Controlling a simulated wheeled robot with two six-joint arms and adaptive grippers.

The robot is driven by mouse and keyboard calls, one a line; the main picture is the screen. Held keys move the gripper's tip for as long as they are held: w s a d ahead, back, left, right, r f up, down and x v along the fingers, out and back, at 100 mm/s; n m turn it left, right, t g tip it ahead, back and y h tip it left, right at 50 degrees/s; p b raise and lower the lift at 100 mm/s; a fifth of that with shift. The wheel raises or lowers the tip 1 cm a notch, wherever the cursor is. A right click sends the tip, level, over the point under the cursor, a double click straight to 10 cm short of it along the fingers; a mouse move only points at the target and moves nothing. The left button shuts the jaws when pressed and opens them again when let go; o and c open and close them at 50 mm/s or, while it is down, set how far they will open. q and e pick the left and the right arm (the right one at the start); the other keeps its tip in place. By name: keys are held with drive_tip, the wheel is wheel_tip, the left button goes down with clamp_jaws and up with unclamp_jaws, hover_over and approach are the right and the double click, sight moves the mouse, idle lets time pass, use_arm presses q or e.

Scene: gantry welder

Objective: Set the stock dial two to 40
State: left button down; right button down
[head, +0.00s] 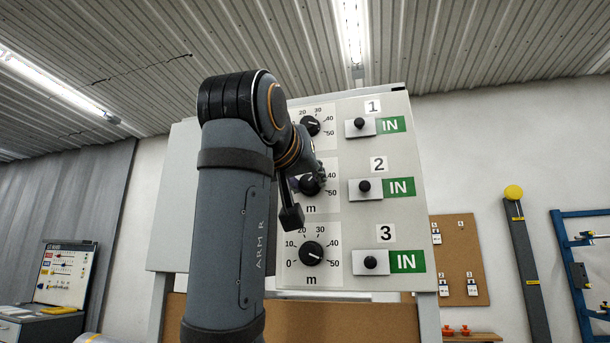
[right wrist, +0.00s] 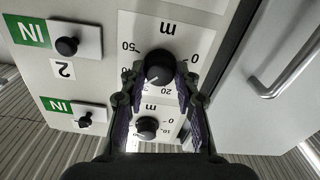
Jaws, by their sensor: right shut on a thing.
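Stock dial two (head: 309,186) is a black knob in the middle row of the upright panel, beside the label 2, partly hidden by my right arm. In the right wrist view the dial (right wrist: 159,66) shows upside down. My right gripper (right wrist: 160,76) has a finger on each side of the knob and is shut on it. The dial's white mark points to the lower left in that view, on the side between 20 and 50. The 30 and 40 figures are hidden there, so I cannot read the exact value. My left gripper is not in view.
Dial one (head: 311,126) is above and dial three (head: 312,253) below. Black knobs (head: 364,186) with green IN plates (head: 400,187) line the panel's right side. In the right wrist view, a grey door with a metal handle (right wrist: 284,68) is at the right.

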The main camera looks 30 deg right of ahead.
drive_tip(key=shift+f+m+p, duration=0.1)
drive_tip(key=shift+m+p, duration=0.35)
drive_tip(key=shift+m, duration=1.45)
drive_tip(key=c, duration=1)
unclamp_jaws()
wheel_tip(320, 180, up, 10)
drive_tip(key=shift+r, duration=0.1)
